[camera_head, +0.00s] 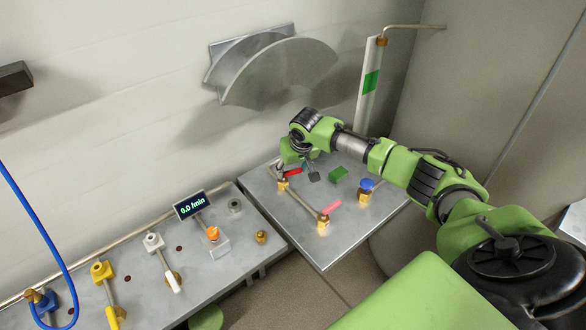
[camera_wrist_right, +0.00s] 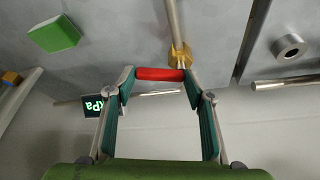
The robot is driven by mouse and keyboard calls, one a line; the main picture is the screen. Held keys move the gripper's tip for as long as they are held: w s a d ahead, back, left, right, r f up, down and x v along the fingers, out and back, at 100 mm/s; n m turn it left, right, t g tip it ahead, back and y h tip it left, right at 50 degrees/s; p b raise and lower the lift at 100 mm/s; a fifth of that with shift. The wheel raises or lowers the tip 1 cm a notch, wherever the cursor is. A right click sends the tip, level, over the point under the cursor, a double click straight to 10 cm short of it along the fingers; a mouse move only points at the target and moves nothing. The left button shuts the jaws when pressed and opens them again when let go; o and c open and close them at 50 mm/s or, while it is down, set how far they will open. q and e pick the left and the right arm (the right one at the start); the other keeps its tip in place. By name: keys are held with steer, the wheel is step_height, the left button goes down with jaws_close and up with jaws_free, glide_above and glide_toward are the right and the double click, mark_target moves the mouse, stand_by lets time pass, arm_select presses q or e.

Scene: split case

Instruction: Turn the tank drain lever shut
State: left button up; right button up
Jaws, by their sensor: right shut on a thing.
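A red lever handle (camera_head: 292,171) sits on a brass valve (camera_head: 282,184) at the left part of the right-hand metal panel (camera_head: 265,192). My right gripper (camera_head: 303,168) reaches down over it from the right. In the wrist view the red handle (camera_wrist_right: 160,74) lies between the two fingertips of my right gripper (camera_wrist_right: 158,76), which is shut on it. The brass valve (camera_wrist_right: 180,55) and a grey pipe show just beyond. I cannot read any label naming the tank drain lever. My left gripper is not in view.
A pink-handled valve (camera_head: 331,207), a blue-handled valve (camera_head: 367,183) and a green block (camera_head: 338,174) are near my right gripper. The left panel carries a yellow valve (camera_head: 102,271), a white valve (camera_head: 153,242) and a display (camera_head: 190,205) reading 0.0 /min. A curved metal guard (camera_head: 280,70) juts from the wall.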

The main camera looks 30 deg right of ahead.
steer(key=shift+w+d+n+y, duration=0.1)
steer(key=shift+w+n+y, duration=0.2)
steer(key=shift+n, duration=0.65)
steer(key=shift+w+d+n+y, duration=0.15)
steer(key=shift+n+y, duration=0.25)
steer(key=shift+n, duration=0.55)
steer(key=o, duration=1.1)
steer(key=v, duration=1.2)
steer(key=shift+f, duration=0.1)
